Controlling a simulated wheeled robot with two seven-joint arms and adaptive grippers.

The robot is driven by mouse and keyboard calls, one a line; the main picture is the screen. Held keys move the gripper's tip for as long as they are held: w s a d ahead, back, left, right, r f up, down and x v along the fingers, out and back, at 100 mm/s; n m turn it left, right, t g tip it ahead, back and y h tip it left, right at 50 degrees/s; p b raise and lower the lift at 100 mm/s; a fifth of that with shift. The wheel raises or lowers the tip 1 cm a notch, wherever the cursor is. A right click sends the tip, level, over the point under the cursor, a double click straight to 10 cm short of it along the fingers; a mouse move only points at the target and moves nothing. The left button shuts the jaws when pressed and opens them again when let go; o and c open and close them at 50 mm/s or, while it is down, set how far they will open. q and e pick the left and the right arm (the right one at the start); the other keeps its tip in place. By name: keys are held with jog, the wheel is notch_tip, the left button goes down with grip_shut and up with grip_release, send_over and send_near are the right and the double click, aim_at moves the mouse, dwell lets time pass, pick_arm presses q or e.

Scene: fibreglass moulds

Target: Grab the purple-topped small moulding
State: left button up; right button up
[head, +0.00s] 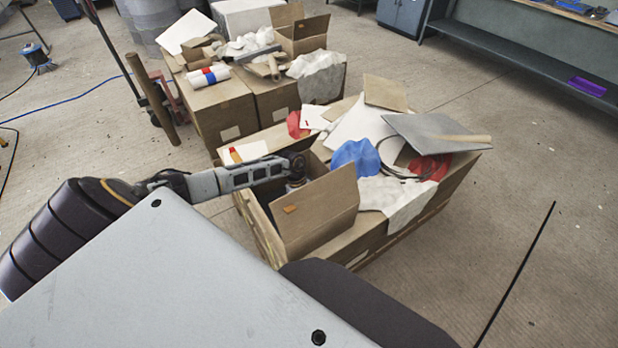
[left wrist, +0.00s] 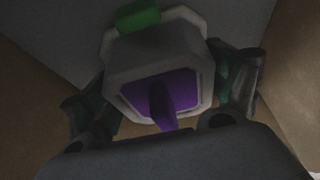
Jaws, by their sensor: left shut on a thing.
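The small moulding (left wrist: 155,48) shows in the left wrist view as a pale grey, many-sided block with a purple inset face (left wrist: 188,88) and a purple fin standing out of it. My left gripper (left wrist: 163,92) has a finger on each side of the moulding and is shut on it. In the head view my left arm reaches into the open cardboard box, with the left gripper (head: 296,184) low between its flaps. The box wall hides the moulding there. My right gripper is not in view.
The open cardboard box (head: 318,212) has raised flaps close around my left gripper. A blue piece (head: 357,158), red pieces, white cloth and grey boards are heaped to its right. More loaded boxes (head: 222,108) stand behind. A green piece (left wrist: 138,14) lies beyond the moulding.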

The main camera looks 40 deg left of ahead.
pick_arm(q)
jog(key=shift+w+a+r, duration=0.1)
jog(key=shift+w+a, duration=0.15)
jog(key=shift+a, duration=0.7)
jog(key=shift+w+a, duration=0.2)
jog(key=shift+a, duration=0.5)
jog(key=shift+w+a, duration=0.25)
jog(key=shift+a, duration=0.3)
jog(key=o, duration=0.9)
jog(key=shift+o, duration=0.2)
jog(key=shift+d, duration=0.2)
